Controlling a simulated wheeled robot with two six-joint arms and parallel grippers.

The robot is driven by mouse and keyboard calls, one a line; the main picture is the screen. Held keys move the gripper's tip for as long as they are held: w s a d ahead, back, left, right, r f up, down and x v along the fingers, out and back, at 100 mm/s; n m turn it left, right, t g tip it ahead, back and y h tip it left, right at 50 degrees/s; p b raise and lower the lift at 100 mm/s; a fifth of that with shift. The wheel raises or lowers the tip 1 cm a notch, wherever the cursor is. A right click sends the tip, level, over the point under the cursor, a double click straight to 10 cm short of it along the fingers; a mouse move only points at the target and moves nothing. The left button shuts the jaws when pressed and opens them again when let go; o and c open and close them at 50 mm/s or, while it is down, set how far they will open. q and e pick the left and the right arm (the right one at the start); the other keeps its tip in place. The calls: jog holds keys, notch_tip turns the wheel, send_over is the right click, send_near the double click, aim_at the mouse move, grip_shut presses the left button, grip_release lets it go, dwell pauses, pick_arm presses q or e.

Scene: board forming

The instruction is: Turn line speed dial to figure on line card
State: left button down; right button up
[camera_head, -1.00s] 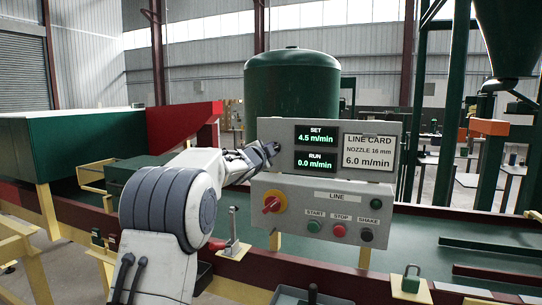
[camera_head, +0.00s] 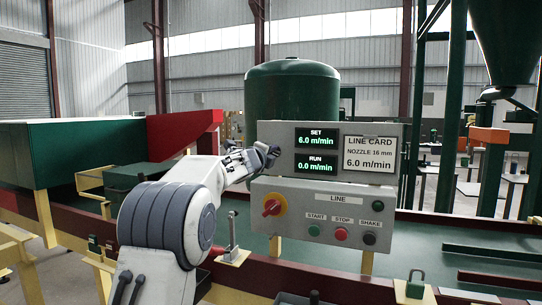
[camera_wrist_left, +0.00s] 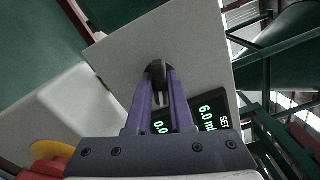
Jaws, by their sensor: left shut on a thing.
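The line speed dial (camera_wrist_left: 159,72) is a dark knob on the grey panel face, seen at the fingertips in the left wrist view. My left gripper (camera_wrist_left: 160,92) is shut on it; in the head view my left gripper (camera_head: 268,153) hides most of the dial. The SET display (camera_head: 317,138) reads 6.0 m/min, and the RUN display (camera_head: 316,163) reads 0.0 m/min. The line card (camera_head: 368,154) on the right of the panel reads nozzle 16 mm, 6.0 m/min. My right gripper is not in view.
Below the displays, a lower box (camera_head: 322,200) carries a red rotary switch on yellow (camera_head: 273,205) and START (camera_head: 314,230), STOP (camera_head: 341,233) and SHAKE (camera_head: 369,238) buttons. A green tank (camera_head: 292,90) stands behind. A small upright lever (camera_head: 232,232) stands left of the box.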

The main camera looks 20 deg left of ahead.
pick_arm(q)
jog(key=shift+f+m, duration=0.1)
jog(key=shift+m, duration=0.4)
jog(key=c, duration=0.8)
grip_release()
jog(key=shift+s+b, duration=0.35)
jog(key=s+b, duration=0.3)
jog(key=s, duration=0.6)
jog(key=shift+s+a, duration=0.15)
jog(key=shift+s, duration=0.2)
